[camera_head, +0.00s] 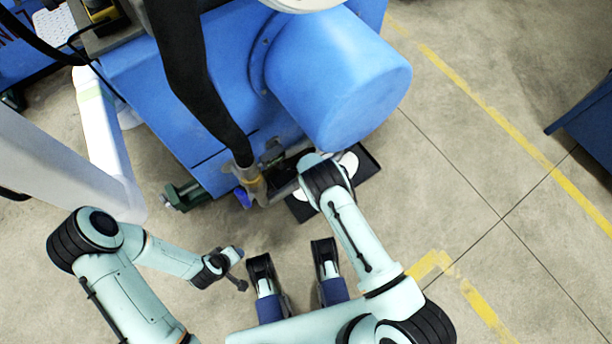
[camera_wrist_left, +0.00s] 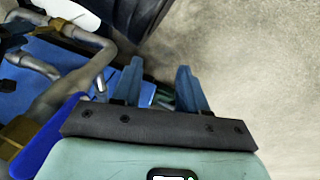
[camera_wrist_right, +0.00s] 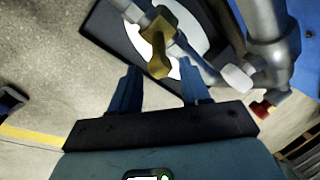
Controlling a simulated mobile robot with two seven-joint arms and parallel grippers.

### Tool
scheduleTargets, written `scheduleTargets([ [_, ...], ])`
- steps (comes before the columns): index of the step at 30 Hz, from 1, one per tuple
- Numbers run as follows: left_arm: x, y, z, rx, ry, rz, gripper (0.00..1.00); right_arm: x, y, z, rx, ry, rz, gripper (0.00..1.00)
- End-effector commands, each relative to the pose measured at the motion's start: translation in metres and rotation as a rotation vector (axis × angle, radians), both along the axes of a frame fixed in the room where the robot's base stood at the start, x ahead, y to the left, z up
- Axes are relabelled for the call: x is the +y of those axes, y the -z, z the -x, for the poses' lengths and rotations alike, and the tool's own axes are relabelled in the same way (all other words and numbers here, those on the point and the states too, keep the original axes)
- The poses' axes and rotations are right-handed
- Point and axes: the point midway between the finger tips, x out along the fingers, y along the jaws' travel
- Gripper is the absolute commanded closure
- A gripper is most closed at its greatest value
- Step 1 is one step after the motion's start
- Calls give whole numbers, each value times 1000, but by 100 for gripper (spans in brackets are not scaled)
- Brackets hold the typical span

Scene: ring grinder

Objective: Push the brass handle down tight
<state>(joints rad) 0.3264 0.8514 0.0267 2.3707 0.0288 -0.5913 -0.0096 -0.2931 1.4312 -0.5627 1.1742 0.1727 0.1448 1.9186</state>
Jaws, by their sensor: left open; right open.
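The brass handle (camera_wrist_right: 157,48) shows in the right wrist view on a grey pipe fitting, above a white disc. My right gripper (camera_wrist_right: 160,78) is open, with its blue fingers apart on either side of and just short of the handle. I see no contact. In the head view the right forearm reaches to the machine's foot, and its fingers and the brass handle are not clearly visible there. My left gripper (camera_wrist_left: 159,78) is open and empty, its fingers pointing toward the machine's lower side. A blue lever (camera_wrist_left: 45,145) lies left of it.
The blue machine (camera_head: 225,65) with its round housing (camera_head: 340,80) fills the upper middle. A thick black hose (camera_head: 190,75) runs down to a brass-coloured coupling (camera_head: 250,183). A black tray (camera_head: 368,163) lies on the floor. Concrete floor is open at right.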

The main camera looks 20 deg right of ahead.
Motion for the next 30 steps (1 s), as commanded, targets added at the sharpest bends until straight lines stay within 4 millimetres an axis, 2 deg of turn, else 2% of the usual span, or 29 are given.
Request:
scheduleTargets([
  [5, 3, 21, 19, 64, -4, 3, 57, -2, 16, -3, 2, -1, 1, 54],
  [16, 11, 68, 81, 274, -19, 16, 57, -5, 54, -14, 2, -1, 0, 54],
  [22, 14, 80, 107, 360, -28, 22, 57, -6, 67, -18, 2, -1, 0, 54],
  [30, 15, 83, 118, 395, -32, 25, 57, -6, 71, -19, 2, -2, 0, 54],
])
